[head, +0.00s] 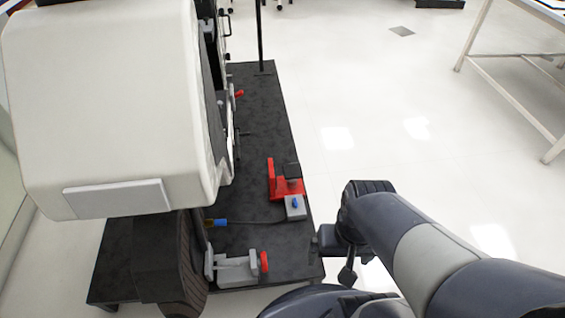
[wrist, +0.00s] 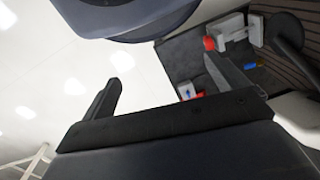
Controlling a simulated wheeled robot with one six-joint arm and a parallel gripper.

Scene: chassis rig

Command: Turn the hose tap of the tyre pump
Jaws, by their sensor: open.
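The tyre pump (head: 272,182), red with a black top, stands on the dark platform right of the white car body. At its front is a small light-grey block with a blue knob, which looks like the hose tap (head: 295,207). A dark hose runs left from it to a blue fitting (head: 221,222). In the wrist view the tap block (wrist: 186,91) shows small, partly hidden behind a finger and my gripper body. My gripper (head: 335,257) is open and empty at the platform's right edge, apart from the tap and nearer the front. Its two spread fingers show in the wrist view (wrist: 165,85).
A grey clamp-like fixture with a red knob (head: 264,262) sits at the platform's front, left of my gripper. A tyre (head: 185,265) and the white body (head: 110,110) block the left. The floor on the right is clear up to a white-legged table (head: 510,95).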

